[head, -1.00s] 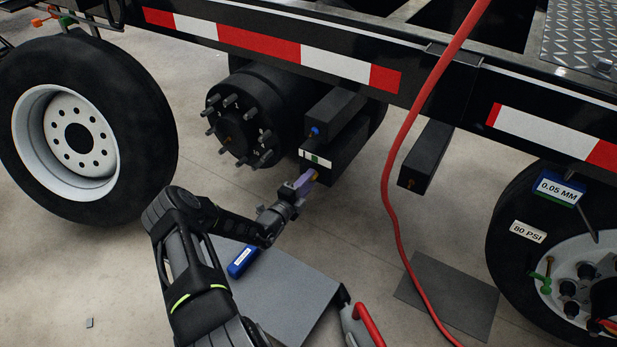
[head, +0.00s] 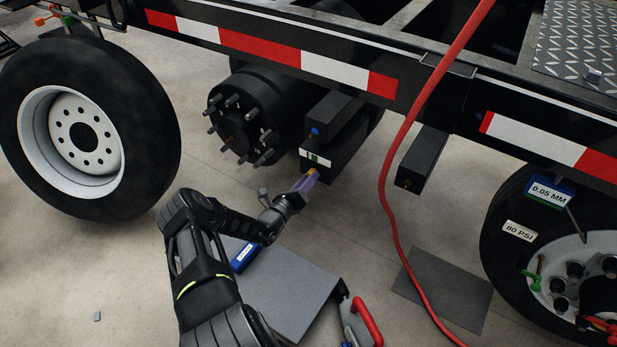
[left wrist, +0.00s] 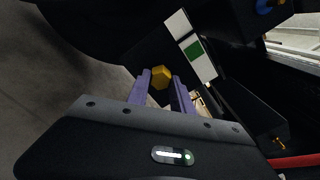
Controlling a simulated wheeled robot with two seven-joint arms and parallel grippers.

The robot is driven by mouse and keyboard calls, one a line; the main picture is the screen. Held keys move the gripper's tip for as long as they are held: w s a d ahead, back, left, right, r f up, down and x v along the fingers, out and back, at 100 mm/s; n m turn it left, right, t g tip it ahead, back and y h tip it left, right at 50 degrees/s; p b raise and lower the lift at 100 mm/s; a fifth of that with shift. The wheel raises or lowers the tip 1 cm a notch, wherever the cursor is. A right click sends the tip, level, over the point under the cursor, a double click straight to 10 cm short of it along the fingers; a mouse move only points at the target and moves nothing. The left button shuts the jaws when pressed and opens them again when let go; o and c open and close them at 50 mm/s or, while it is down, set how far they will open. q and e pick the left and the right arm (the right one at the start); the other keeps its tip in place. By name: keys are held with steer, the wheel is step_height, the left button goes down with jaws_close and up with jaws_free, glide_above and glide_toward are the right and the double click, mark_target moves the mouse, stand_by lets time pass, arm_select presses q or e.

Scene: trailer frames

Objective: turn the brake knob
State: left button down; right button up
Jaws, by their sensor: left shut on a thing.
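The brake knob is a yellow hexagonal piece (left wrist: 161,76) on the end of a black box (head: 342,150) under the trailer rail. The box end carries a white label with a green patch (left wrist: 194,50), just above the knob. My left gripper (head: 309,177) comes up to the box from below left. Its purple fingers (left wrist: 161,85) lie on either side of the knob and are shut on it; they hide part of its sides. The knob also shows as a small yellow spot in the head view (head: 312,171). My right gripper is out of view.
A wheel hub with bare studs (head: 237,125) is left of the box. A red hose (head: 393,140) hangs to its right. Wheels stand at far left (head: 82,135) and right. A grey low platform (head: 300,285) and a blue labelled object (head: 243,257) lie below my arm.

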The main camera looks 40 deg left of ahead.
arm_select(q)
steer(key=shift+a+m+p, duration=0.1)
steer(key=shift+m+p, duration=2.25)
steer(key=shift+m, duration=5.65)
steer(key=c, duration=1.1)
jaws_free()
